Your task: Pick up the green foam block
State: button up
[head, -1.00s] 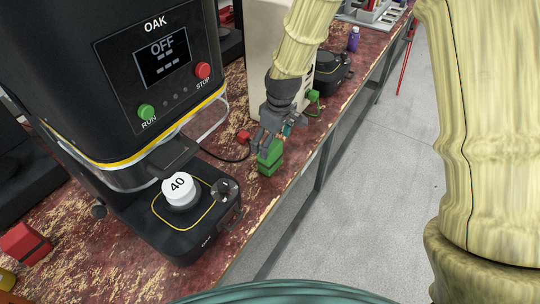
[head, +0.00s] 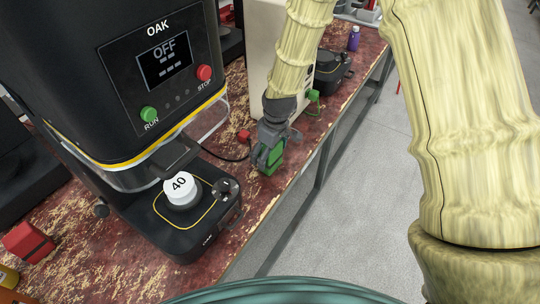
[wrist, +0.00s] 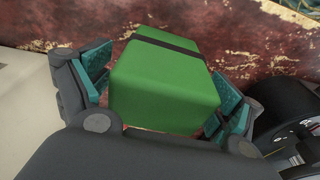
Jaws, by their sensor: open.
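The green foam block (head: 271,158) stands on the worn red bench top, near its front edge. It has a dark band across it in the wrist view (wrist: 165,85). My gripper (head: 268,155) is over the block, pointing down. In the wrist view my gripper (wrist: 165,100) is open, with one teal-padded finger on each side of the block. The left pad is close to the block's side; the right pad is also close. I cannot tell whether either touches it. The block's lower part is partly hidden by my gripper.
The black OAK machine (head: 110,60) with a white "40" cap (head: 182,190) on its base stands at left. A cream housing (head: 262,50) is behind my gripper. A red block (head: 28,242) lies at lower left, a purple bottle (head: 353,39) at the back. Open floor is at right.

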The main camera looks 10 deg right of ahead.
jog(key=c, duration=1.1)
jog(key=shift+o, duration=0.2)
jog(key=shift+r, duration=0.1)
